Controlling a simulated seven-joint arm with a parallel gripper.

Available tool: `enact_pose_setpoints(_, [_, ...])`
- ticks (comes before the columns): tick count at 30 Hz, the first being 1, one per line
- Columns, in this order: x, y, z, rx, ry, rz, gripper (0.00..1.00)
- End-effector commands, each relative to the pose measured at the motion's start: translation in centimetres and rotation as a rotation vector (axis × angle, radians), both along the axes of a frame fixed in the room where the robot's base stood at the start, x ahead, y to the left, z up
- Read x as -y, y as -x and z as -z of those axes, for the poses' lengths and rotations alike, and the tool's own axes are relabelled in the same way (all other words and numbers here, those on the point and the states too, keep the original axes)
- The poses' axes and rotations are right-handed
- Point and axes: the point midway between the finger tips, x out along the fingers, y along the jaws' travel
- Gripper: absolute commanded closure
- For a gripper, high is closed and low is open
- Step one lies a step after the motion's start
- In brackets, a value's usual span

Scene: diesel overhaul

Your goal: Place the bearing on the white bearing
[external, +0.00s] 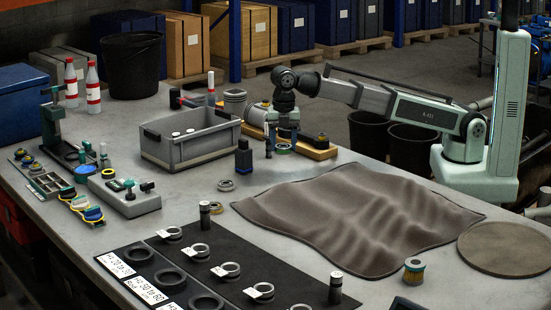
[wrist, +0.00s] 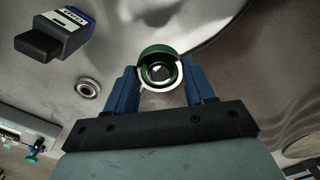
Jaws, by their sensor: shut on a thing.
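My gripper (external: 283,138) points down over the middle of the table, left of my base. In the wrist view its two blue fingers (wrist: 160,82) are closed on the sides of a green-rimmed round bearing (wrist: 158,52). A white ring (wrist: 146,87) shows around its lower edge; I cannot tell whether it is a separate white bearing under the held one. In the external view a green and white ring (external: 283,149) shows just below the fingers, low over the table. A small grey bearing (external: 226,185) lies apart on the table and also shows in the wrist view (wrist: 88,88).
A blue-black device (external: 243,160) stands close left of my gripper. A grey bin (external: 190,150) with white round parts is behind it. A wooden block (external: 318,151) lies beside my gripper. A crumpled brown cloth (external: 350,215) covers the table in front. A black mat (external: 230,262) holds several labelled rings.

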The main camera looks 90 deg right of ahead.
Motion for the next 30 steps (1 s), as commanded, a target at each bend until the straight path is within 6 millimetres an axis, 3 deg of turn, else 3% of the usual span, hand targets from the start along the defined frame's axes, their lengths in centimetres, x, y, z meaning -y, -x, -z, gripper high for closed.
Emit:
enact_pose_setpoints(5, [-1.0,-1.0,-0.7,-0.008,0.004,-0.008,0.83])
enact_pose_setpoints(15, [-6.2,-11.5,-2.3,-0.023,0.009,-0.029,0.83])
enact_pose_setpoints(20, [-7.8,-15.2,-2.9,-0.020,0.007,-0.049,0.83])
enact_pose_setpoints(25, [-8.5,-16.9,-3.4,-0.008,0.003,-0.075,0.83])
enact_pose_setpoints(30, [-8.5,-16.9,-2.6,0.000,-0.001,-0.110,0.83])
